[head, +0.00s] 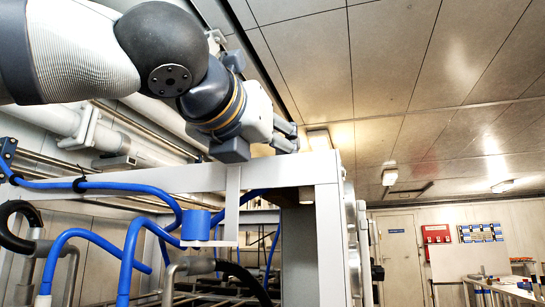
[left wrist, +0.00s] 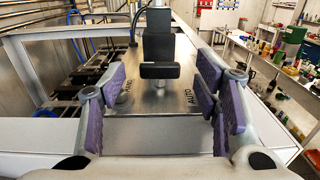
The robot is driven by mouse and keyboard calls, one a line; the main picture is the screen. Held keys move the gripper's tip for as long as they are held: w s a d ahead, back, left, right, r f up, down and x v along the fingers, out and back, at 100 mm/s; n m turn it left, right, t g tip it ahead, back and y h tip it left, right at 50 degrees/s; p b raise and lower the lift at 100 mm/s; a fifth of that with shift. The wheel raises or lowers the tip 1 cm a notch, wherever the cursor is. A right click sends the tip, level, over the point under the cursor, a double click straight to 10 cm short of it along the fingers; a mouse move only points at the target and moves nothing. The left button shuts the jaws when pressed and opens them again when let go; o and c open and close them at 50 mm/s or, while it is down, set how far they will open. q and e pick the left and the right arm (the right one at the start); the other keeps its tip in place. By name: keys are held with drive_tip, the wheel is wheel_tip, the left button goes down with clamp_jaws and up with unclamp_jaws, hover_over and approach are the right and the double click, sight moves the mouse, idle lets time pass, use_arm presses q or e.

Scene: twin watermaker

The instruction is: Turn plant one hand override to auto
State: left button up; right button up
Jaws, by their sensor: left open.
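The hand override shows in the left wrist view as a grey metal box (left wrist: 150,122) with HAND printed at left and AUTO at right. A black switch handle (left wrist: 160,70) stands between the two words, with a dark block behind it. I cannot tell which word it is set to. My left gripper (left wrist: 160,92) is open, its purple-padded fingers on either side of the handle with gaps to both. In the head view my left gripper (head: 286,136) is above the corner of a white frame, and the switch is hidden there. My right gripper is not in view.
A white frame (head: 325,225) with blue hoses (head: 90,243) and pipes lies under my left arm. A blue cylinder (head: 195,225) sits on a small shelf. A cluttered bench (left wrist: 265,60) stands at right. A door (head: 399,255) is at the back.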

use_arm(q)
drive_tip(key=shift+x, duration=1.2)
drive_tip(key=c, duration=1.2)
drive_tip(key=shift+o, duration=0.2)
drive_tip(key=shift+w+a+m+g+h, duration=0.15)
drive_tip(key=shift+m+g+h, duration=0.35)
drive_tip(key=shift+h, duration=0.5)
drive_tip(key=shift+m+g+h, duration=0.5)
drive_tip(key=shift+m+h, duration=0.5)
drive_tip(key=shift+h, duration=0.1)
drive_tip(key=o, duration=1.2)
drive_tip(key=shift+c, duration=0.2)
drive_tip(key=shift+a, duration=0.1)
